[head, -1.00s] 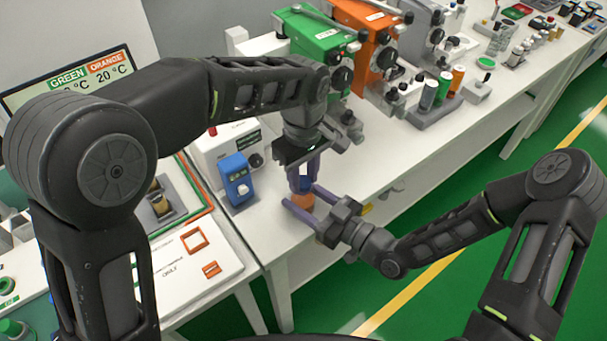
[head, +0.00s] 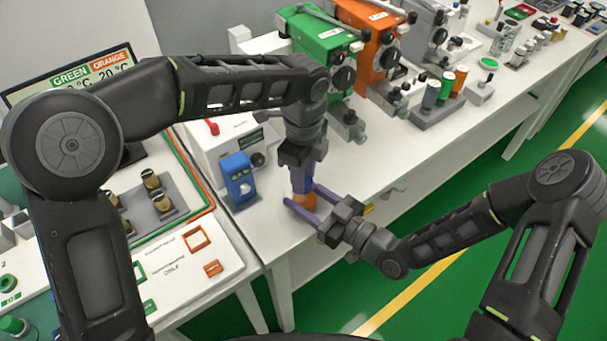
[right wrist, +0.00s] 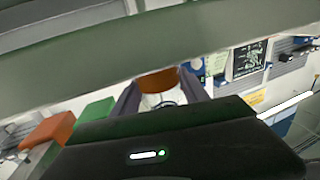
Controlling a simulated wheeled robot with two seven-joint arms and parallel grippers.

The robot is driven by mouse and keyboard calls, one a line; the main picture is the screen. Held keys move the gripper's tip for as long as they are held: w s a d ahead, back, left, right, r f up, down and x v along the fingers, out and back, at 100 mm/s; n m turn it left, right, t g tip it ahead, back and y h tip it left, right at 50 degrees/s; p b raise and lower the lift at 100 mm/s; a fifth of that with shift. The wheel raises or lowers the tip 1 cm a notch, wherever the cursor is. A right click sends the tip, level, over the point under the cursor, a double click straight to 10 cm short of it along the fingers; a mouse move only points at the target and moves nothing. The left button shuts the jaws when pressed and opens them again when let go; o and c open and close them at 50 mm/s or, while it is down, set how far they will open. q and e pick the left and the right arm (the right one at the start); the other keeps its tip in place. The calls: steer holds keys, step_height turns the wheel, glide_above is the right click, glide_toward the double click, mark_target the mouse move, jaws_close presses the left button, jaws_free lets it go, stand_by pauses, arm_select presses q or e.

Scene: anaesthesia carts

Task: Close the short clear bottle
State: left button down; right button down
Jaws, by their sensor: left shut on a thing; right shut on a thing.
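The short clear bottle (head: 306,201) shows orange low between the fingers of my right gripper (head: 301,195), near the table's front edge. My right gripper comes in from the right and is shut on it. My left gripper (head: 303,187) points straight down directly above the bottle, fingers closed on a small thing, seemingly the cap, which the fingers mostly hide. Whether cap and bottle neck touch, I cannot tell.
A blue device (head: 237,178) stands just left of the grippers. Behind are a green vaporizer (head: 318,40) and an orange one (head: 372,35). A grey holder (head: 437,112) with coloured bottles stands to the right. The white tabletop between is clear.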

arm_select(q)
steer(key=m, duration=0.5)
steer(key=shift+w+m, duration=0.1)
steer(key=shift+m, duration=0.3)
steer(key=m, duration=0.5)
steer(key=shift+m, duration=0.3)
steer(key=m, duration=0.5)
steer(key=shift+d, duration=0.15)
steer(key=m, duration=0.4)
steer(key=shift+f+m, duration=0.2)
steer(key=shift+m, duration=0.2)
steer(key=c, duration=0.9)
jaws_free()
steer(key=shift+r, duration=0.1)
step_height(320, 180, up, 8)
steer(key=shift+d+f, duration=0.1)
steer(key=shift+f, duration=0.15)
